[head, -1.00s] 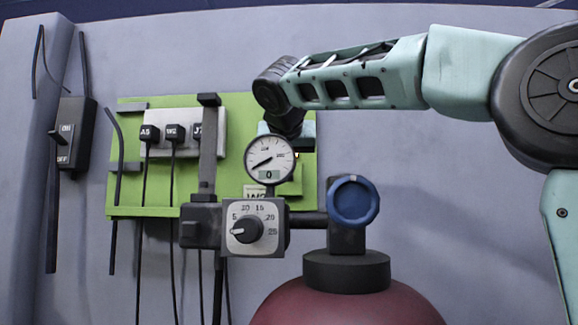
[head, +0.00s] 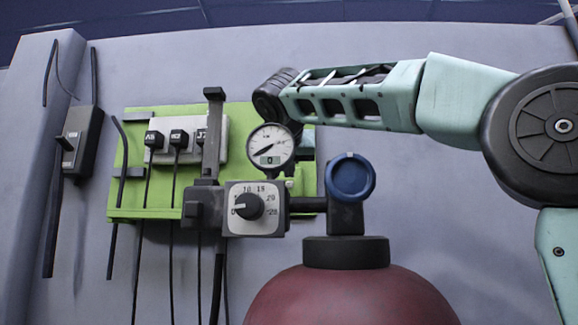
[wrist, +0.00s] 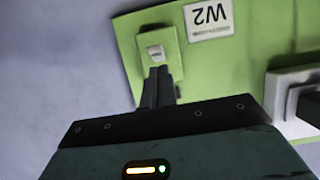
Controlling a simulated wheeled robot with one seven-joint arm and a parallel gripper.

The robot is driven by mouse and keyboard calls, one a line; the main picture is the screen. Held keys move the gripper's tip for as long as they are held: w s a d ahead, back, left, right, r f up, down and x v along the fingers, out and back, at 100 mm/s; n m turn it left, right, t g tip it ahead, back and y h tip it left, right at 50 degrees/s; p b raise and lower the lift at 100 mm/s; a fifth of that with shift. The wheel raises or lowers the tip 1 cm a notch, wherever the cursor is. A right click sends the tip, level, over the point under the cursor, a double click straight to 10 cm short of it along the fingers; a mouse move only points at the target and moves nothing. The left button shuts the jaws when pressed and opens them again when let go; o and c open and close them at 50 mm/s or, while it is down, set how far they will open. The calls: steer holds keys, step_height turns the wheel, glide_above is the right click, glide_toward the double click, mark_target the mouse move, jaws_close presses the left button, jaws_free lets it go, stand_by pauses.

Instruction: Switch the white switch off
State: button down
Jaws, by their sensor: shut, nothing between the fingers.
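The white switch (wrist: 155,52) is a small light rocker on a green plate (wrist: 171,70), close to an upside-down "W2" label (wrist: 208,17) in the wrist view. My gripper (wrist: 158,72) is shut and empty. Its fingertips are just below the switch in the picture; I cannot tell whether they touch it. Which way the rocker is tipped is too small to tell. In the head view, my gripper is mostly hidden behind the round gauge (head: 268,147), in front of the green board (head: 160,206). The white switch cannot be made out there.
A dial box (head: 254,210), a blue knob (head: 350,177) and a red tank (head: 350,296) stand before the board. Several plugs with hanging cables sit on its left. A dark lever switch (head: 78,150) is on the far-left wall.

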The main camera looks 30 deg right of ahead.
steer(key=shift+r+p, duration=0.5)
steer(key=shift+r, duration=0.3)
step_height(320, 180, up, 10)
steer(key=p, duration=0.2)
steer(key=shift+p, duration=0.3)
stand_by(0.5)
